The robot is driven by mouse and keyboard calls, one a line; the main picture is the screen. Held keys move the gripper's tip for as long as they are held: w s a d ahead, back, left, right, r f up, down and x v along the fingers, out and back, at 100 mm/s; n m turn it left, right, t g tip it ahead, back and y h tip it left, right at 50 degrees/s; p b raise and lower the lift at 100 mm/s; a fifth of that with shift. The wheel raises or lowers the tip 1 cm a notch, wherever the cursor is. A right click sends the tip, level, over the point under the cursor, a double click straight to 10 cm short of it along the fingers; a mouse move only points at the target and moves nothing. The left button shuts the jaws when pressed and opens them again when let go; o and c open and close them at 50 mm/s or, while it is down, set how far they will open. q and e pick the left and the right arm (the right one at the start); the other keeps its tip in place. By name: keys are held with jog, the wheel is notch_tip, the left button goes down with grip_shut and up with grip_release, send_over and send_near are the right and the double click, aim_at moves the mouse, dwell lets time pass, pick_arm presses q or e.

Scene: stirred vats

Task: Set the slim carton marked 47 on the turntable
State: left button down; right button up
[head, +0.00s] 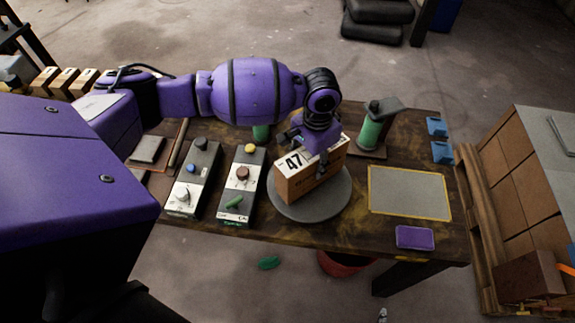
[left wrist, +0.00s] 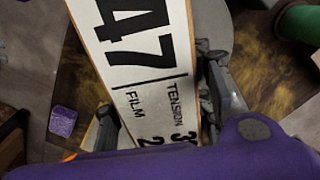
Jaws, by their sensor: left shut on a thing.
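The slim carton marked 47 (head: 299,178) is brown with a white label on top. It stands on or just above the grey round turntable (head: 325,205) in the head view; I cannot tell whether its base touches. My left gripper (head: 322,160) comes down over the carton from above and is shut on it. In the left wrist view the carton's label (left wrist: 145,65) fills the middle, with the fingers of my left gripper (left wrist: 158,112) on either side. The turntable (left wrist: 213,25) shows behind it there. My right gripper is not in view.
Two control boxes (head: 240,185) (head: 192,180) with knobs stand left of the turntable. A yellow-edged grey mat (head: 409,192) and a purple block (head: 415,238) lie to the right. A green cylinder device (head: 372,130) stands behind. Stacked cartons (head: 510,185) stand beyond the table's right edge.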

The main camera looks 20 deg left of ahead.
pick_arm(q)
jog(key=shift+w+f, duration=0.15)
jog(key=shift+f, duration=0.15)
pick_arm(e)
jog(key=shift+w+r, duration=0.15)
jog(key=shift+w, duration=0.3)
pick_arm(q)
jog(key=shift+f, duration=0.15)
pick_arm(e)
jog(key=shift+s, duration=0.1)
pick_arm(q)
jog(key=c, duration=1.2)
grip_release()
jog(key=o, duration=0.3)
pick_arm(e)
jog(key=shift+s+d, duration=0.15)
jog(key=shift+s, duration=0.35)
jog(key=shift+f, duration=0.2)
pick_arm(q)
notch_tip(320, 180, up, 11)
jog(key=shift+r+p, duration=0.15)
jog(key=shift+p, duration=0.3)
jog(key=shift+r, duration=0.45)
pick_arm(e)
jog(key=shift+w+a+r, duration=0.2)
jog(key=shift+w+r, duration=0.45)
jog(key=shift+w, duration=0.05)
